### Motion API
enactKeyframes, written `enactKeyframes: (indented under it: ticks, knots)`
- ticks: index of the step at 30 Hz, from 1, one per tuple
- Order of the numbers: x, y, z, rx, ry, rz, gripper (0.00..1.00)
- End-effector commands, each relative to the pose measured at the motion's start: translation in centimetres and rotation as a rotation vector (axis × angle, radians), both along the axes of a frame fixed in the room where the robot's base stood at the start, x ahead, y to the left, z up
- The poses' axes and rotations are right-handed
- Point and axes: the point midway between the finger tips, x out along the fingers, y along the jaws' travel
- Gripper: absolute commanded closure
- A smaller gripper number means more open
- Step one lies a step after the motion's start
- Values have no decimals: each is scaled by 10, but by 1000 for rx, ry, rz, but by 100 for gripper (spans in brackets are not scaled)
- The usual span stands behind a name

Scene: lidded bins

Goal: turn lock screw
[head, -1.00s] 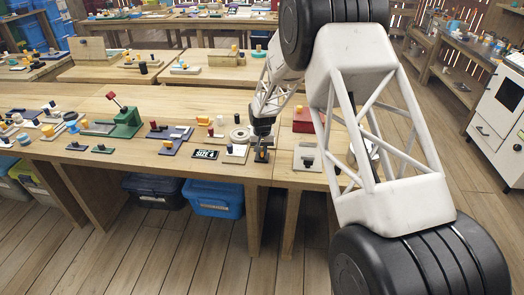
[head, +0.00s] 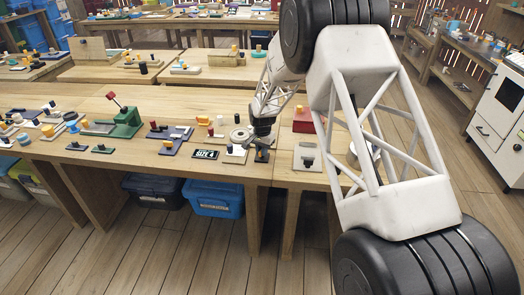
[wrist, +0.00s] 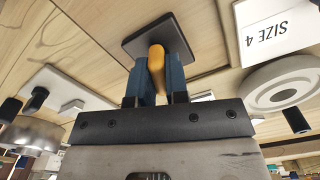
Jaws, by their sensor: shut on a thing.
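The lock screw shows an orange grip (wrist: 156,66) standing on a dark square plate (wrist: 186,38) in the wrist view. My gripper (wrist: 157,78) has its two blue fingers shut on the orange grip, one on each side. The fingers hide part of the grip, and its foot on the plate is hard to make out. In the head view my gripper (head: 262,145) points down at the dark plate (head: 261,157) near the front edge of the wooden table. The orange grip is too small to tell there.
Left of the plate are the "SIZE 4" sign (head: 205,154) and a round grey disc (head: 240,135). To the right stand a grey plate with a dark knob (head: 307,158) and a red box (head: 303,120). A green press (head: 124,124) and several small fixtures fill the table's left.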

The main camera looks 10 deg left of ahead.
Motion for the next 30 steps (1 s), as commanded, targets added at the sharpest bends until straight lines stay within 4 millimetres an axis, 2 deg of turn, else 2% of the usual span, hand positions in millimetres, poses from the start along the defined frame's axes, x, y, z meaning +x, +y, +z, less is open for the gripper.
enactKeyframes:
  ticks: [5,6,11,23,30]
  knots:
    - [1,0,1,1,-1,1,100]
    - [1,0,1,1,-1,1,84]
    - [0,0,1,1,-1,1,60]
    - [0,0,4,1,-1,2,60]
    - [0,0,24,1,-1,2,60]
